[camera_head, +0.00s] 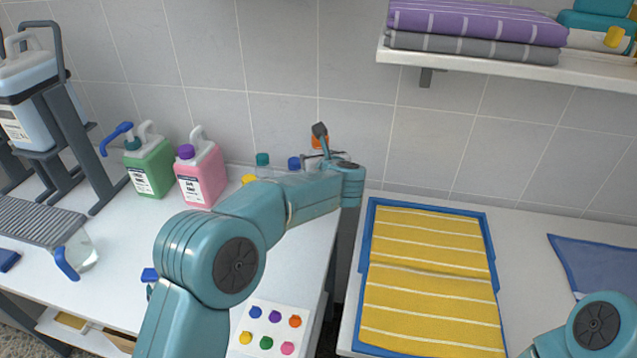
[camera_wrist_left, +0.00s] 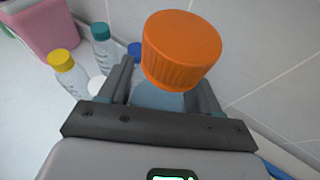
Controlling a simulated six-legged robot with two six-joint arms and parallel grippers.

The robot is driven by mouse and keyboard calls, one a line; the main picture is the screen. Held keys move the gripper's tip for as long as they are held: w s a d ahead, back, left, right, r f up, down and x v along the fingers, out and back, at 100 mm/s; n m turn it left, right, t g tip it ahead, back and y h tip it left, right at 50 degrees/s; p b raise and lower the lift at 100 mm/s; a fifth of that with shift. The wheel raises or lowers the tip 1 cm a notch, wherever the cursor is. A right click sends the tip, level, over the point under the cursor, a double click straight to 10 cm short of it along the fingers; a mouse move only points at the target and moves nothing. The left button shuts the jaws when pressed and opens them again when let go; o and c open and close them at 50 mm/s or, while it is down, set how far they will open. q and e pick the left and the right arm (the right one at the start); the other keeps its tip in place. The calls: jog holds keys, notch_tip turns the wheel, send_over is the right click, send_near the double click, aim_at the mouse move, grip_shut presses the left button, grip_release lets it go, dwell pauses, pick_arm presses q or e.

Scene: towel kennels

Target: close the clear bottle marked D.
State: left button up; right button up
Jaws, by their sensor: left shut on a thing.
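My left gripper (camera_head: 326,156) reaches over the back of the left table. In the left wrist view its fingers (camera_wrist_left: 162,88) are shut around a clear bottle (camera_wrist_left: 157,97) just below a large orange cap (camera_wrist_left: 182,50). The orange cap also shows in the head view (camera_head: 320,142), partly behind the gripper. The cap sits over the bottle's top; I cannot tell how tightly. No letter D is readable. Clear bottles with a teal cap (camera_wrist_left: 101,32), a yellow cap (camera_wrist_left: 59,57) and a blue cap (camera_wrist_left: 135,49) stand nearby. My right gripper is out of view.
A pink jug (camera_head: 199,172) and a green pump jug (camera_head: 149,165) stand left of the bottles. A white panel (camera_head: 269,345) with several coloured round pieces lies in front. A blue tray (camera_head: 369,243) with a yellow towel (camera_head: 425,275) is on the right table. A shelf (camera_head: 480,64) overhangs.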

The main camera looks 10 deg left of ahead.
pick_arm(q)
notch_tip(320, 180, up, 5)
dwell(0.4)
